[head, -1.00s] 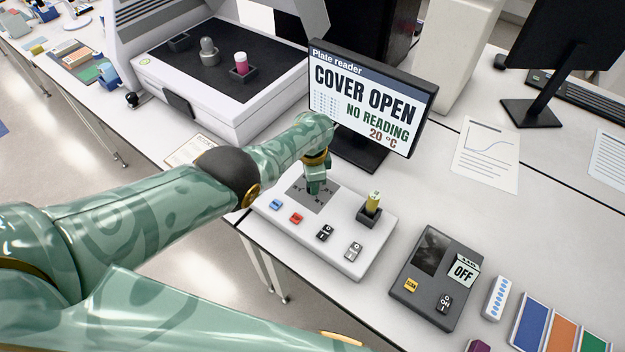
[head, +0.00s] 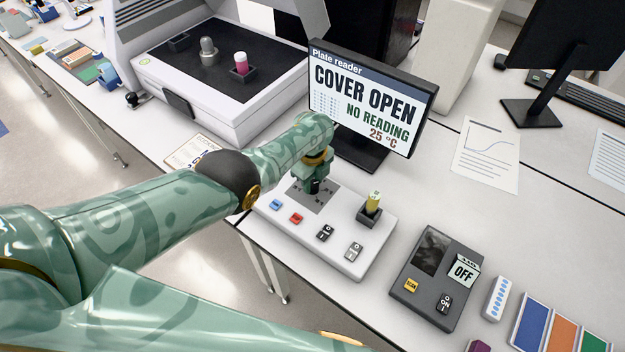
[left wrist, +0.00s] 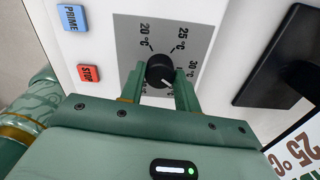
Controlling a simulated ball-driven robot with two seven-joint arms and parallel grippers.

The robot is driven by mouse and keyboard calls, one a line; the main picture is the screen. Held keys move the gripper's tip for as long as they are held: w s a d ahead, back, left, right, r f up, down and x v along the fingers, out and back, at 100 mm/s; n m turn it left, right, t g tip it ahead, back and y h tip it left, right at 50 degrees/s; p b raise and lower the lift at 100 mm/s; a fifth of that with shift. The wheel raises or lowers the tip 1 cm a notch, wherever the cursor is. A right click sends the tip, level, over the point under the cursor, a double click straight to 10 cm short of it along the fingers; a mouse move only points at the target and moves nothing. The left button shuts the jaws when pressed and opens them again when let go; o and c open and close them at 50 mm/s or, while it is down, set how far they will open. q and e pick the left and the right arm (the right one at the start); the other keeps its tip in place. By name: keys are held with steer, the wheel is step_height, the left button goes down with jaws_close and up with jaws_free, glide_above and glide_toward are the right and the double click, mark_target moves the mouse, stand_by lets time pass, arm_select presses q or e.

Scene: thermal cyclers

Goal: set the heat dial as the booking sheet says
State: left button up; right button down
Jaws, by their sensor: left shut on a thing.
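The black heat dial (left wrist: 160,71) sits on a grey plate with 20, 25 and 30 °C marks in the left wrist view. My left gripper (left wrist: 160,92) is shut on the dial, one finger on each side. In the head view my left gripper (head: 314,186) reaches down onto the white control panel (head: 284,238) and hides most of the dial. The plate reader screen (head: 371,98) reads COVER OPEN, NO READING, 25 °C. The booking sheet (head: 188,152) lies behind my left arm, partly covered, its lines too small to read. My right gripper is not in view.
A dark device (head: 436,270) reading OFF stands to the right. The plate reader (head: 215,85) stands open behind.

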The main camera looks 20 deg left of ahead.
arm_select(q)
steer(key=m, duration=0.5)
stand_by(0.5)
steer(key=o, duration=1)
steer(key=shift+d, duration=0.1)
steer(key=shift+r, duration=0.15)
step_height(320, 180, up, 9)
steer(key=p, duration=0.8)
step_height(320, 180, up, 6)
steer(key=p, duration=0.2)
glide_above(313, 183)
steer(key=shift+s+r, duration=0.1)
steer(key=shift+r, duration=0.45)
